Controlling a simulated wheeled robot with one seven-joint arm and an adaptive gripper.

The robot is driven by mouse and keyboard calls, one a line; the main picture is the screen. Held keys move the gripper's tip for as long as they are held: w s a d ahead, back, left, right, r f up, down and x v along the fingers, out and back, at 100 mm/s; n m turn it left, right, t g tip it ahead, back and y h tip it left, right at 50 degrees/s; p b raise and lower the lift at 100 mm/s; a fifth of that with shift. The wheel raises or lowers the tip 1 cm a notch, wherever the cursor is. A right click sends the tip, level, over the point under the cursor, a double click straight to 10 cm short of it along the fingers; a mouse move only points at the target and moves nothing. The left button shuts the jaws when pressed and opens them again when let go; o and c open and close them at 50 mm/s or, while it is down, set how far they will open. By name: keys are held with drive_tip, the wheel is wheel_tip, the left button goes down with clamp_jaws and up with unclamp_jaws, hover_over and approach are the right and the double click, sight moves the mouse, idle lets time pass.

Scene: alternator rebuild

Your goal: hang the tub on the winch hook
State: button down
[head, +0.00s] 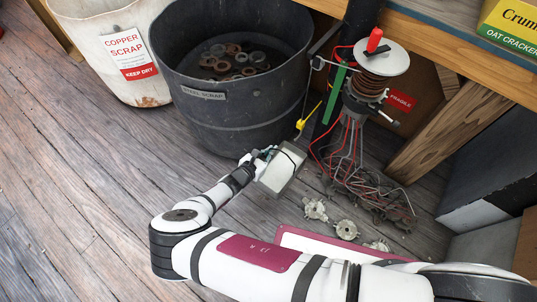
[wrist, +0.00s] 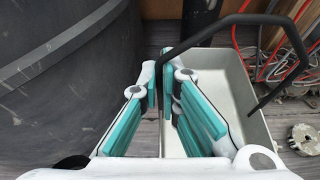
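The tub (head: 283,170) is a small pale grey box with a black wire handle, beside the big dark bin in the head view. In the wrist view the tub (wrist: 232,88) lies beyond and right of the fingers, and its black handle (wrist: 225,27) arches over it. My gripper (head: 266,154) is at the tub's left side. Its teal-padded fingers (wrist: 163,80) are close together on one side of the handle. A yellow piece, seemingly the winch hook (head: 300,124), hangs on a thin line above and right of the tub. The winch (head: 370,90) has a wire-wound drum and red knob.
The steel scrap bin (head: 235,115) stands close left of my gripper, and a copper scrap bin (head: 118,50) farther left. Red wires and a pile of metal parts (head: 370,195) lie right of the tub. Several cast pieces (head: 346,229) lie on the floor. Open floor (head: 75,180) is at left.

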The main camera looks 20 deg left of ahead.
drive_tip(key=shift+w+r+b+x, duration=0.1)
drive_tip(key=shift+r+b+x, duration=0.2)
drive_tip(key=shift+x, duration=0.8)
drive_tip(key=shift+w+r+b+x, duration=0.1)
drive_tip(key=shift+r+b+x, duration=0.15)
drive_tip(key=shift+x, duration=0.85)
drive_tip(key=shift+w+r+b+x, duration=0.1)
drive_tip(key=shift+r+b+x, duration=0.15)
drive_tip(key=shift+x, duration=0.85)
drive_tip(key=shift+w+d+b, duration=0.15)
drive_tip(key=shift+w+d, duration=0.15)
drive_tip(key=shift+w, duration=0.35)
drive_tip(key=shift+w+d+b, duration=0.15)
drive_tip(key=shift+w+d, duration=0.1)
drive_tip(key=shift+w, duration=0.35)
drive_tip(key=shift+w+f, duration=0.15)
drive_tip(key=shift+w+d+f+b, duration=0.1)
drive_tip(key=shift+f+b, duration=0.55)
drive_tip(key=shift+b, duration=0.05)
drive_tip(key=shift+f, duration=0.25)
drive_tip(key=c, duration=1.7)
unclamp_jaws()
